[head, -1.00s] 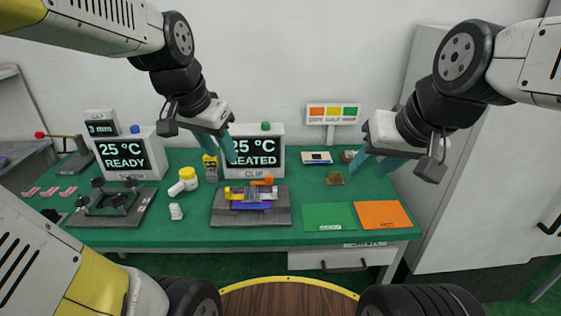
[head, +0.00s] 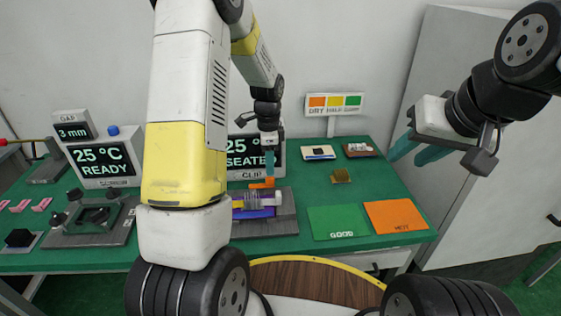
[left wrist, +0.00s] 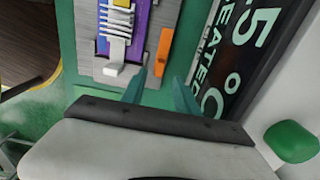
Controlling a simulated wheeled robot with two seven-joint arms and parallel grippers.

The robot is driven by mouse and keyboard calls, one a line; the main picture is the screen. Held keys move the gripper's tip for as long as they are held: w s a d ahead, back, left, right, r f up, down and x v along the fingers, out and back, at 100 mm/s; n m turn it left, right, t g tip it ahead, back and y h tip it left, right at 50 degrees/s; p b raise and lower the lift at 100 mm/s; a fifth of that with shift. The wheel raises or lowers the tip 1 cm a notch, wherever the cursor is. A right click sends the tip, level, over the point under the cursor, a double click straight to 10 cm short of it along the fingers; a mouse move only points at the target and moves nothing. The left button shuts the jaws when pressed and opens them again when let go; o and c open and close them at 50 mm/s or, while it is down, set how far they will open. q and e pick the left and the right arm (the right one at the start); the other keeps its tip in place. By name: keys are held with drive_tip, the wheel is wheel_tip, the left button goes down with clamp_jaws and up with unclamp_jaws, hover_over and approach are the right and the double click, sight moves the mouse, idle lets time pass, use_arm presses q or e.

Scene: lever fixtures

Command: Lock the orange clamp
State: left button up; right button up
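The orange clamp (head: 262,184) sits at the back edge of the grey fixture (head: 283,212), in front of the "SEATED" display. In the left wrist view it is an orange bar (left wrist: 164,46). My left gripper (head: 269,166) points down at the clamp from above. In the left wrist view its teal fingers (left wrist: 160,78) are apart, with the near end of the orange bar showing between the tips. I cannot tell whether they touch it. My left arm hides the fixture's left part in the head view. My right gripper (head: 414,156) is open and empty, above the table's right side.
The display (head: 258,155) stands close behind the clamp. A purple and grey part (head: 250,205) lies in the fixture. A green mat (head: 338,222) and an orange mat (head: 396,216) lie to the right. Another fixture (head: 95,220) and a "READY" display (head: 103,160) stand left.

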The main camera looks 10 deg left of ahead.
sight(270, 177)
use_arm(q)
wheel_tip(270, 177, down, 6)
drive_tip(key=shift+r, duration=0.25)
clamp_jaws()
idle(1.4)
